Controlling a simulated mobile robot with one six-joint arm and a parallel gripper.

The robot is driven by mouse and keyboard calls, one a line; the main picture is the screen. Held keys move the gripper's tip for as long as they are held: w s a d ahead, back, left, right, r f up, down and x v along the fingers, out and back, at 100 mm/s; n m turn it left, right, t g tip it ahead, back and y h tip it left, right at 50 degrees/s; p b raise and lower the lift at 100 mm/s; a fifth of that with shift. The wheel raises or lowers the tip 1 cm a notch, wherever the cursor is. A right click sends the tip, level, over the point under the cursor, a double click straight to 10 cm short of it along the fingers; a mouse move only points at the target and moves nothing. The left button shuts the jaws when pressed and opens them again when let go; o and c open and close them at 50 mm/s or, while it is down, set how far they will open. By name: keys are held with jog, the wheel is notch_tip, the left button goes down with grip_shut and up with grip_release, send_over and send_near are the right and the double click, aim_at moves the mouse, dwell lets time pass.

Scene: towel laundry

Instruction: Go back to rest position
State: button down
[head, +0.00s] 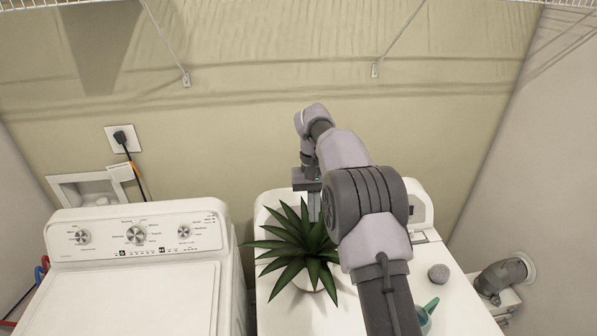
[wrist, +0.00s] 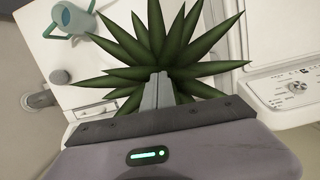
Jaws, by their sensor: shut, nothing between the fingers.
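My gripper (head: 313,207) hangs at the end of my arm, pointing down over the back of the right-hand white machine (head: 447,305). In the wrist view its fingers (wrist: 158,90) are together with nothing between them. A spiky green plant (head: 297,247) stands on that machine, just in front of the fingers in the head view. In the wrist view the plant (wrist: 165,45) spreads around and beyond the fingertips. I cannot tell whether the fingers touch its leaves. My arm hides part of the machine's top and back panel.
A white washer (head: 150,300) with knobs stands at left. A teal watering can (head: 427,314) and a small grey round object (head: 438,273) are on the right machine. A grey duct (head: 503,275) is at far right. The wall (head: 250,130) is behind, with a wire shelf above.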

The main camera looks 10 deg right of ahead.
jog(key=s+a+r+m+t+y+b, duration=0.1)
jog(key=s+r+t+b, duration=0.1)
jog(key=s+b, duration=0.55)
jog(key=s+a+r+t+b, duration=0.1)
jog(key=s+r+t+b, duration=0.1)
jog(key=s+b, duration=0.6)
jog(key=s+f+m+t+b, duration=0.1)
jog(key=s+f+t+b, duration=0.1)
jog(key=s+f, duration=0.4)
jog(key=s+a+f+m+t+y+b, duration=0.1)
jog(key=s+f+b, duration=0.4)
jog(key=s, duration=0.8)
notch_tip(320, 180, down, 2)
jog(key=shift+s+f+m+t+b, duration=0.1)
jog(key=shift+s+m+t+b, duration=0.2)
jog(key=shift+s+m+t, duration=0.1)
